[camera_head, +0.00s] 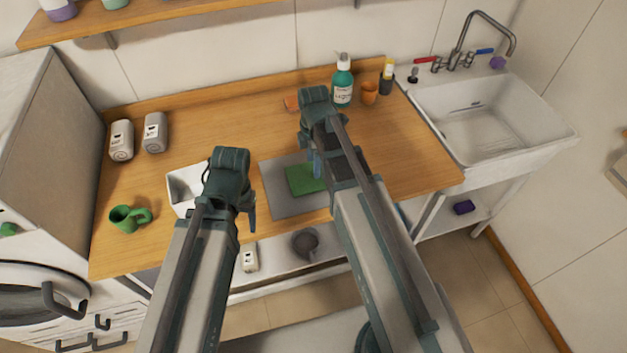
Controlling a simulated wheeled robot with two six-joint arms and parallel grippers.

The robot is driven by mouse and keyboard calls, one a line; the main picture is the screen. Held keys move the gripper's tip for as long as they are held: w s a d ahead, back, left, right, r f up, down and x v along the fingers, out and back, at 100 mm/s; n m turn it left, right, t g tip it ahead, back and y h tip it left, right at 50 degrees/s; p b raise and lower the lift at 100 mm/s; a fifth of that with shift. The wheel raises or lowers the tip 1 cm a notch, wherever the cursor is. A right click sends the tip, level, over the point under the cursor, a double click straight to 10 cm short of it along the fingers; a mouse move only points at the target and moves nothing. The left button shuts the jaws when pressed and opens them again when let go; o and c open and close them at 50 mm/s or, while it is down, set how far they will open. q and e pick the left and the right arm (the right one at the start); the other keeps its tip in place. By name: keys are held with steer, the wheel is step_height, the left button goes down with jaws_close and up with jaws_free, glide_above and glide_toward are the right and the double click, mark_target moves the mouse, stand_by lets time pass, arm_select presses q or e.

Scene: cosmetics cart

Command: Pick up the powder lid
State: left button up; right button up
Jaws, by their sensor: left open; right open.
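I cannot make out a powder lid for certain in the head view. Two grey labelled containers, the left one (121,140) and the right one (155,132), stand at the counter's back left; I cannot tell whether either holds powder. My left gripper (251,212) is open above the counter's front edge, just right of a white tray (183,190). My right gripper (316,163) is open over a grey mat (282,204) with a green pad (303,179) on it. My arms hide part of the tray, mat and counter. Neither gripper visibly holds anything.
A green mug (128,218) stands front left. A teal pump bottle (342,82), an orange cup (369,92) and a dark holder (386,82) stand at the back. A white sink (490,125) is at right. The wooden counter (415,150) is clear right of my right arm.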

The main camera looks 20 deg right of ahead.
step_height(320, 180, down, 2)
steer(key=shift+f+b, duration=0.25)
steer(key=shift+b, duration=0.5)
steer(key=shift+r, duration=0.1)
jaws_close()
